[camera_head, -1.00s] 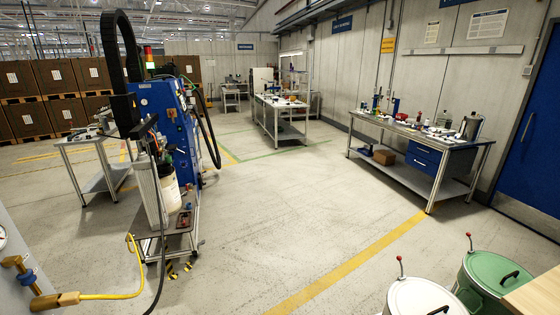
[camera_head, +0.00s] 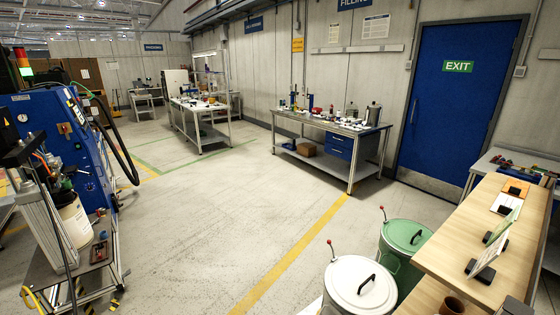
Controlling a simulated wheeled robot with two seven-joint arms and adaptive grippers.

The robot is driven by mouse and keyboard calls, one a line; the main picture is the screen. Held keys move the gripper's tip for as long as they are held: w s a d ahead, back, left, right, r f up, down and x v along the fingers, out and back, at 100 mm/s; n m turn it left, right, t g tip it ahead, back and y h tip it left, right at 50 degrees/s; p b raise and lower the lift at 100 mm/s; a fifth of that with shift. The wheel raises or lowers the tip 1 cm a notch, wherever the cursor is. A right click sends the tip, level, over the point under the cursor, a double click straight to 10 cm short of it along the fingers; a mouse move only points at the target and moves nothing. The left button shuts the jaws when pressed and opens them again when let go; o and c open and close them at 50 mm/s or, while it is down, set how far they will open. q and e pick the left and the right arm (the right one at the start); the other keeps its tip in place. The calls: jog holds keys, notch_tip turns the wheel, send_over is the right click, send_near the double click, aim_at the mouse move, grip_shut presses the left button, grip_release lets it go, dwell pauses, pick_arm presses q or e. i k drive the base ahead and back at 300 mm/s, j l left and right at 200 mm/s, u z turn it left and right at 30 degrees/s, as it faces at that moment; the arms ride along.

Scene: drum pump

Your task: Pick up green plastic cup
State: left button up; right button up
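I cannot make out a green plastic cup in this view. The small items on the far workbench (camera_head: 330,122) and on the middle bench (camera_head: 198,105) are too small to tell apart. Neither of my grippers is in view.
A white lidded drum (camera_head: 345,290) and a green lidded drum (camera_head: 400,245) stand beside a wooden counter (camera_head: 455,235) at the right. The counter bears cards on dark stands (camera_head: 487,262). A blue machine (camera_head: 62,130) stands left. The middle floor is clear.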

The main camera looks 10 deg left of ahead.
aim_at(65, 184)
jog(key=j+z, duration=0.1)
jog(key=z, duration=0.4)
jog(key=i+j+z, duration=0.1)
jog(key=z, duration=0.35)
jog(key=j+z, duration=0.15)
jog(key=z, duration=0.35)
jog(key=j+z, duration=0.1)
jog(key=j, duration=0.15)
jog(key=i+j+z, duration=0.1)
jog(key=j, duration=0.2)
jog(key=j+u, duration=0.1)
jog(key=j, duration=1.05)
jog(key=j+u, duration=0.1)
jog(key=j, duration=1)
jog(key=j+z, duration=0.15)
jog(key=j, duration=1.05)
jog(key=j+z, duration=0.2)
jog(key=j, duration=1)
jog(key=j+u, duration=0.1)
jog(key=j, duration=0.35)
jog(key=i+j, duration=0.1)
jog(key=j, duration=0.3)
jog(key=u, duration=0.05)
